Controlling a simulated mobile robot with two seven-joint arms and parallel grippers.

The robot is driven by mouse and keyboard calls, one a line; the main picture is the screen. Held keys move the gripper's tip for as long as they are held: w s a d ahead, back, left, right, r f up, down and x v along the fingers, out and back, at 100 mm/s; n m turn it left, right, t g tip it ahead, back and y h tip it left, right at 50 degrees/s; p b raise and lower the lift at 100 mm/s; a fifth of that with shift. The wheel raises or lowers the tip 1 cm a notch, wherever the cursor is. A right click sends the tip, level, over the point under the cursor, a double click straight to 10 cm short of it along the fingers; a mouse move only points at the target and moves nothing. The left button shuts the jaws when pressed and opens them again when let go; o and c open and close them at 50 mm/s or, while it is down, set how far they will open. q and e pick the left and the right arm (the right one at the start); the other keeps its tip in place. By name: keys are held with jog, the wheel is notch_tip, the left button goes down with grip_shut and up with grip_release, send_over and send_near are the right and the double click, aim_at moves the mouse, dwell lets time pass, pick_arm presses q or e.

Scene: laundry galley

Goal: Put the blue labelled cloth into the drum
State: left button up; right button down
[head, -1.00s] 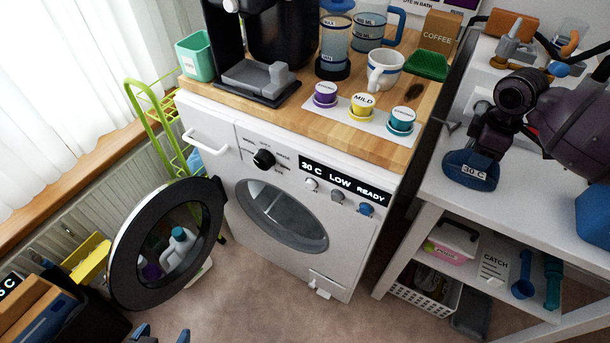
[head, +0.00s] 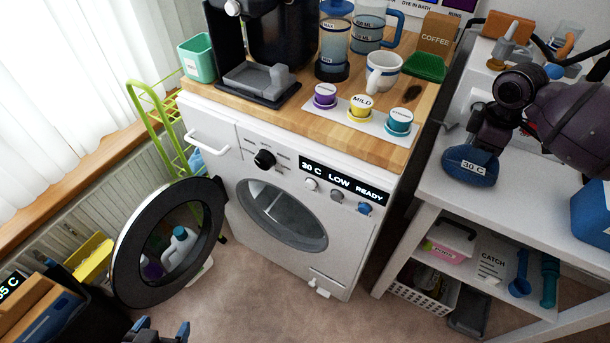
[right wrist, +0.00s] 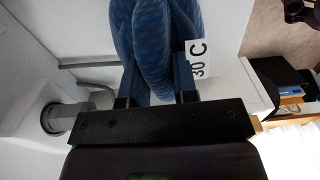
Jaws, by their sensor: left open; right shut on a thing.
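The blue cloth (head: 463,168) with a white "30 C" label hangs in my right gripper (head: 482,142), over the white table on the right. In the right wrist view the bunched cloth (right wrist: 155,45) sits between the two fingers, and its "30 C" label (right wrist: 198,58) shows beside one finger. The washing machine's drum opening (head: 283,215) is uncovered in the middle of the head view. Its round door (head: 125,268) stands swung open to the left. My left gripper (head: 163,331) is open and low at the bottom edge, in front of the door, only its fingertips showing.
The wooden counter (head: 300,122) above the machine holds a white mug (head: 383,72), several coloured pots and a coffee machine. The white table (head: 440,200) stands right of the machine, with a blue thing (head: 592,212) at its edge. The floor before the drum is clear.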

pick_arm(q)
jog(key=shift+w+r+t+p, duration=0.15)
jog(key=shift+w+r+p, duration=0.15)
jog(key=shift+r, duration=0.3)
jog(key=shift+w+r+t+p, duration=0.15)
jog(key=shift+r+p, duration=0.25)
jog(key=shift+r, duration=0.2)
jog(key=shift+w+r+t+p, duration=0.1)
jog(key=shift+w+r+p, duration=0.2)
jog(key=shift+r, duration=0.3)
pick_arm(e)
jog(key=shift+r, duration=1.85)
jog(key=shift+f, duration=0.1)
